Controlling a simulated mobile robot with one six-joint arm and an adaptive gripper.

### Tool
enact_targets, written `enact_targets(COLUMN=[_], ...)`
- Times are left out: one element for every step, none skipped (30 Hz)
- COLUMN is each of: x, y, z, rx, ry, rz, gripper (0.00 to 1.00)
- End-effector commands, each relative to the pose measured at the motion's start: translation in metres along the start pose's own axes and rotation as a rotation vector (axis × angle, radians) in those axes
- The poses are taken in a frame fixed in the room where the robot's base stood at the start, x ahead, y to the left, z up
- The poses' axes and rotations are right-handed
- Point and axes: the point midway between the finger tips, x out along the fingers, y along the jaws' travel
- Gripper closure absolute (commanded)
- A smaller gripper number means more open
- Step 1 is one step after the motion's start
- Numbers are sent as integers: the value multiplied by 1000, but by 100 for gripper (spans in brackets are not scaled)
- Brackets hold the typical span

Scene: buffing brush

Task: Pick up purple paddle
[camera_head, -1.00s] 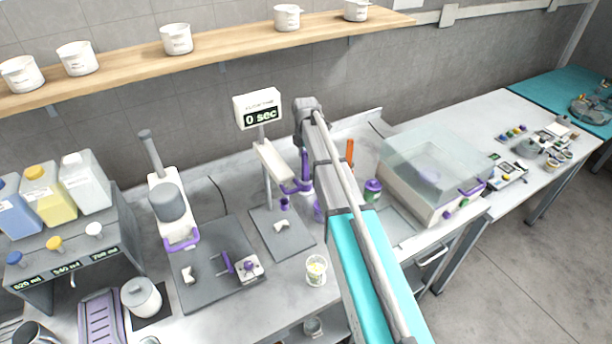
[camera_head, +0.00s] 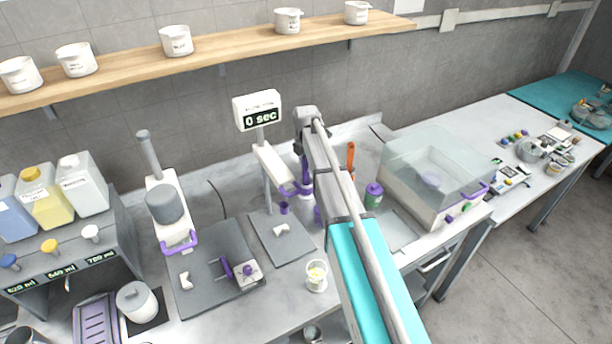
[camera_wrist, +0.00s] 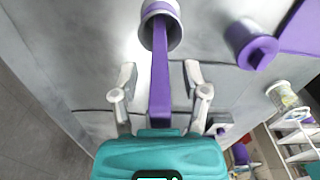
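In the wrist view, the purple paddle (camera_wrist: 160,95) stands with one end in a round pale holder (camera_wrist: 161,28) and its long flat shaft running toward my gripper. My gripper (camera_wrist: 159,76) is open, with one grey finger on each side of the shaft and a visible gap on both sides. In the head view, my arm covers the gripper. A purple upright piece (camera_head: 305,168) shows just left of the arm; I cannot tell for sure that it is the same paddle.
A purple-lidded jar (camera_head: 373,196) and an orange handle (camera_head: 350,160) stand right of my arm. A clear-lidded machine (camera_head: 435,170) is farther right. A timer stand (camera_head: 258,110), a grey plate (camera_head: 278,240) and a small cup (camera_head: 316,275) are to the left and front.

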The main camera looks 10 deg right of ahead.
Motion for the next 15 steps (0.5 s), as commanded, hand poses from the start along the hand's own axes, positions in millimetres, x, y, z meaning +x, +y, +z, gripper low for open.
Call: enact_targets(x=[0, 0, 0, 0, 0, 0, 0, 0, 0, 0, 0, 0, 0, 0, 0], y=[0, 0, 0, 0, 0, 0, 0, 0, 0, 0, 0, 0, 0, 0, 0], z=[0, 0, 0, 0, 0, 0, 0, 0, 0, 0, 0, 0, 0, 0, 0], rx=[0, 0, 0, 0, 0, 0, 0, 0, 0, 0, 0, 0, 0, 1, 1], ry=[0, 0, 0, 0, 0, 0, 0, 0, 0, 0, 0, 0, 0, 0, 0], rz=[0, 0, 0, 0, 0, 0, 0, 0, 0, 0, 0, 0, 0, 0, 0], gripper=[55, 60, 68, 73, 79, 86, 92, 98, 100, 100, 100, 100, 100, 100, 100])
